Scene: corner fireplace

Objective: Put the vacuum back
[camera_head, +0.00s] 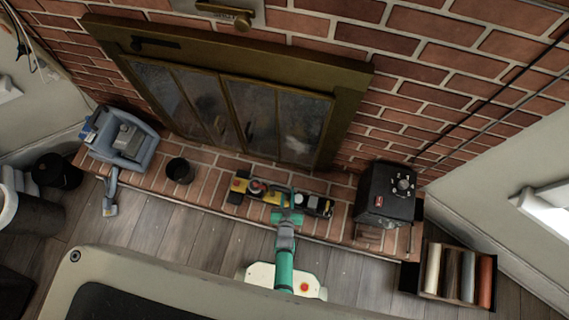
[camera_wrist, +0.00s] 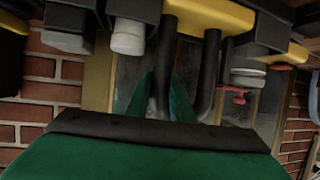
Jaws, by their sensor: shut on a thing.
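A blue-grey machine with a hose and floor nozzle, which looks like a vacuum (camera_head: 122,142), stands on the left end of the brick hearth. Its nozzle hangs over the hearth's front edge to the floor. My green gripper (camera_head: 289,212) is at the middle of the hearth, well to the right of it, shut on a yellow and black device (camera_head: 268,192). In the wrist view, the device (camera_wrist: 210,15) shows black bars, a white cap and a red knob. The green fingers (camera_wrist: 168,98) reach up by the bars; their exact contact is hidden. I cannot tell whether the device touches the hearth.
A dark cup (camera_head: 180,170) stands on the hearth between the vacuum and the device. A black box with knobs (camera_head: 386,196) stands at the hearth's right end. A crate with rolls (camera_head: 427,297) is on the floor right. The glass-door fireplace (camera_head: 229,95) is behind.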

